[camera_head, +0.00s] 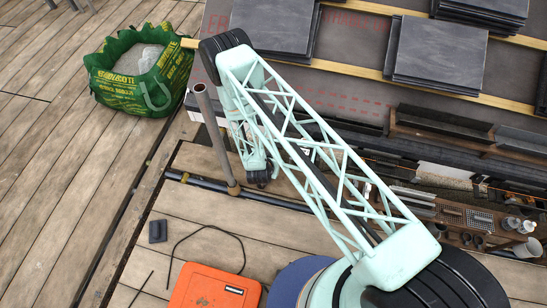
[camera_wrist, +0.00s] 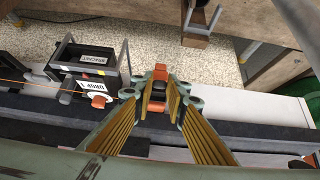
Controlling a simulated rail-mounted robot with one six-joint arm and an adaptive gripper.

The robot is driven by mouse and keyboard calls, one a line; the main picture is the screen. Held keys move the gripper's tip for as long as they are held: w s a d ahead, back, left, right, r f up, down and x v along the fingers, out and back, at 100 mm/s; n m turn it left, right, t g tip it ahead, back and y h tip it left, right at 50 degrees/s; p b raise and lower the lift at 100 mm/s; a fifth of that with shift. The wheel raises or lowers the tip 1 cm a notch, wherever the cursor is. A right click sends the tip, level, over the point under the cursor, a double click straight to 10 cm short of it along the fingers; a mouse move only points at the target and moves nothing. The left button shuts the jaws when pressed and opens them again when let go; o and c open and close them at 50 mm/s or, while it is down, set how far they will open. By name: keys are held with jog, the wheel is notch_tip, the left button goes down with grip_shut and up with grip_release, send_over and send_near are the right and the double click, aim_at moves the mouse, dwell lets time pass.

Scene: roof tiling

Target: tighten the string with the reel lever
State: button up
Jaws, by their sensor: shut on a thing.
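In the wrist view, my gripper (camera_wrist: 158,95) is shut on a small orange-and-black piece (camera_wrist: 157,76). Most of that piece is hidden between the fingertips, and I cannot see whether it joins the reel. A thin orange string (camera_wrist: 32,90) runs left from the reel. In the head view, my arm hides the gripper, and I cannot make out the reel.
A black box labelled bracket (camera_wrist: 90,60) stands close left of my gripper. Dark slates (camera_head: 440,52) lie stacked on the roof. A green bag (camera_head: 138,80) stands on the deck. An orange case (camera_head: 213,288) is near my base. The left deck is largely clear.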

jog(key=shift+s+a+f+t+h+b, duration=0.1)
jog(key=shift+s+f+t+h+b, duration=0.1)
jog(key=shift+f+t+b, duration=0.5)
jog(key=shift+s+a+f+t+h+b, duration=0.15)
jog(key=shift+f+t+h+b, duration=0.1)
jog(key=shift+t+b, duration=0.75)
jog(key=shift+s+d+f+t+h+b, duration=0.15)
jog(key=shift+f+t+b, duration=0.35)
jog(key=shift+t+b, duration=0.35)
jog(key=shift+a, duration=0.1)
jog(key=o, duration=0.9)
jog(key=shift+c, duration=0.2)
jog(key=shift+s+r, duration=0.1)
jog(key=v, duration=1.1)
jog(key=shift+s, duration=0.4)
